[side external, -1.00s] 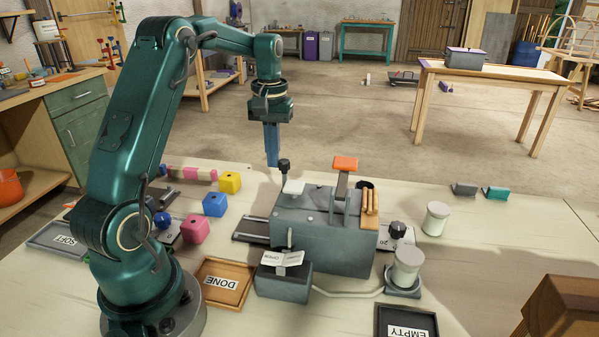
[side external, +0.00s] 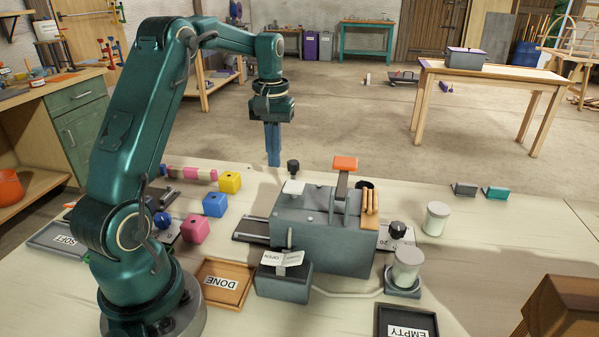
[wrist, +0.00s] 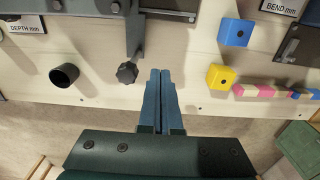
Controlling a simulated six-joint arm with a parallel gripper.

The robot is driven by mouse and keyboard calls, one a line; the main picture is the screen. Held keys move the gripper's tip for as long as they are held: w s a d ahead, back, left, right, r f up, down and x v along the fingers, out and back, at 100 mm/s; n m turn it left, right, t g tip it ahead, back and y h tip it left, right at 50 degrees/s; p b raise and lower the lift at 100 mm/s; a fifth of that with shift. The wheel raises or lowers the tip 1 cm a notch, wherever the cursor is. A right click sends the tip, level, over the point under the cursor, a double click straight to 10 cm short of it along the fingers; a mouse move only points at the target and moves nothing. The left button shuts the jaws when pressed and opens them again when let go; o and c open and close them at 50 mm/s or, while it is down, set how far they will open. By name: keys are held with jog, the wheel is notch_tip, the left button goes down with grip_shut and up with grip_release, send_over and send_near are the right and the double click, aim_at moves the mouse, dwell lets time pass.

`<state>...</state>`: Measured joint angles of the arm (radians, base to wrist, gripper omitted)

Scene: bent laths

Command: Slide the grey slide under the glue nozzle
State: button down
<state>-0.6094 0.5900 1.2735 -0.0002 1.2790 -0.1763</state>
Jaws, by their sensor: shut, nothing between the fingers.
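The grey slide shows in the wrist view as a grey bar (wrist: 135,35) ending in a black knob (wrist: 127,72). In the side external view its knob (side external: 293,167) stands behind the grey machine (side external: 325,230). My gripper (side external: 273,165) is shut and empty, its blue fingers pointing down just left of the knob. In the wrist view the fingers (wrist: 160,72) are right beside the knob; I cannot tell whether they touch the slide. The glue nozzle cannot be made out; the machine has an orange-topped lever (side external: 345,163).
A dark rail (side external: 251,231) sticks out left of the machine. Yellow (side external: 230,182), blue (side external: 215,204) and pink (side external: 196,229) blocks lie to the left. White-lidded jars (side external: 436,218) stand right. A DONE tray (side external: 239,267) lies in front.

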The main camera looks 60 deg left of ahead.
jog(key=shift+r, duration=2.95)
jog(key=shift+d, duration=0.1)
jog(key=s+d+r+m+t, duration=0.2)
jog(key=s+d+r, duration=0.15)
jog(key=d, duration=0.35)
jog(key=s+d+r+m+t, duration=0.1)
jog(key=s+d+r+m, duration=0.2)
jog(key=d, duration=0.4)
jog(key=s+d+f+m+t, duration=0.2)
jog(key=s+d+f+m, duration=0.2)
jog(key=s+f, duration=0.3)
jog(key=shift+s+d+t, duration=0.3)
jog(key=shift+s+d, duration=0.05)
jog(key=shift+d, duration=0.55)
